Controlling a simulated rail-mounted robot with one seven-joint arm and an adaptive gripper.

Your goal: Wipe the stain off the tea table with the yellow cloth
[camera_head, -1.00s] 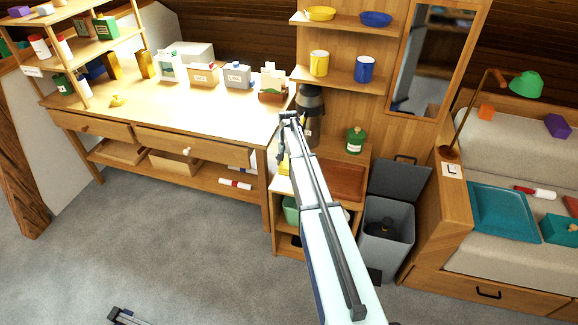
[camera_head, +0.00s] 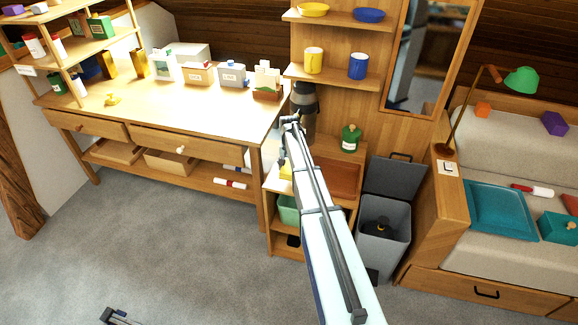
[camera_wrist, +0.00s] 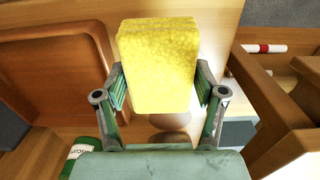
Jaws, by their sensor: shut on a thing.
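The yellow cloth (camera_wrist: 158,65) is a thick textured pad in the wrist view. My gripper (camera_wrist: 160,88) is shut on it, with one finger at each side. The cloth is over the wooden top of the tea table (camera_wrist: 215,22); I cannot tell whether it touches. A brownish patch (camera_wrist: 172,143) shows on the top just below the cloth; I cannot tell whether it is stain or shadow. In the head view, my arm hides much of the table, and only a bit of the cloth (camera_head: 286,171) shows left of it.
A brown tray (camera_wrist: 45,75) lies on the table beside the cloth, and a green canister (camera_head: 350,138) stands behind it. A dark flask (camera_head: 304,105) stands at the back left. The desk (camera_head: 170,105) is left, an open grey bin (camera_head: 384,235) right.

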